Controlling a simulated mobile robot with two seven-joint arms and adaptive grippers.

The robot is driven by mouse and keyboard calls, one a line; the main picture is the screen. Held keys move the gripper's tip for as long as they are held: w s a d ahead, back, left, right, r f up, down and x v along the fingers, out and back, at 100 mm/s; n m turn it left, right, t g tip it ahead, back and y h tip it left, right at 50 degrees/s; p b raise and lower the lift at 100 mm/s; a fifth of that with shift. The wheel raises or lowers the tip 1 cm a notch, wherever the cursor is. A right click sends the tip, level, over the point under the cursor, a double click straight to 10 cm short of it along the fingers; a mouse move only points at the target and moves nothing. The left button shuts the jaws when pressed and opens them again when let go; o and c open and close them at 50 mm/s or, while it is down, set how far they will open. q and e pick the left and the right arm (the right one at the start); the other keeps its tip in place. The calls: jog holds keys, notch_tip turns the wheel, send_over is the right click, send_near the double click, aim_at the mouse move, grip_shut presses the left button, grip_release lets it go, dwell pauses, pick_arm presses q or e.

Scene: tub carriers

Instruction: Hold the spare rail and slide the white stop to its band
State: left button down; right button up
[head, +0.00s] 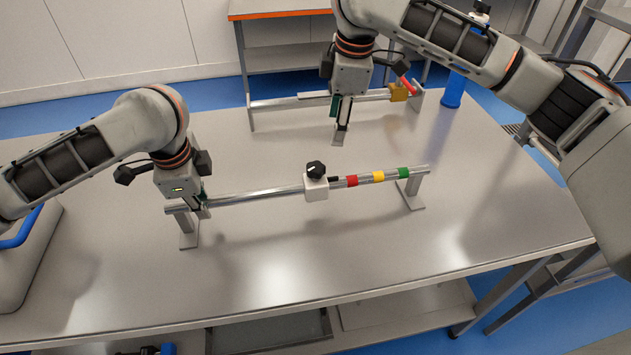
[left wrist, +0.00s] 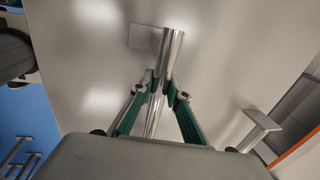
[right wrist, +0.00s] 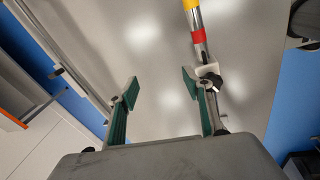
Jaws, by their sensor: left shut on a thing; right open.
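The spare rail (head: 255,194) is a round metal bar on two feet at the front of the bench. Red (head: 352,181), yellow (head: 378,177) and green (head: 403,172) bands are on its right part. The white stop (head: 316,188), with a black knob on top, sits on the rail left of the red band, with a short dark stretch between them. My left gripper (head: 203,207) is shut on the rail near its left end; the left wrist view shows the rail (left wrist: 172,55) between its fingers. My right gripper (head: 342,132) is open and empty, behind and above the rail; the stop (right wrist: 207,71) shows beyond one finger.
A blue cylinder (head: 453,91) stands by the back right. The bench top (head: 320,255) in front of the spare rail is clear.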

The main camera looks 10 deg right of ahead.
jog(key=r+n+g, duration=0.2)
send_over(316, 182)
jog(key=w, duration=0.1)
jog(key=shift+w+d+f+h, duration=0.15)
jog(key=shift+w+h, duration=0.05)
jog(key=shift+h, duration=0.2)
jog(key=shift+s+f, duration=0.1)
jog(key=shift+s, duration=0.1)
notch_tip(316, 182, down, 12)
jog(key=shift+r, duration=0.15)
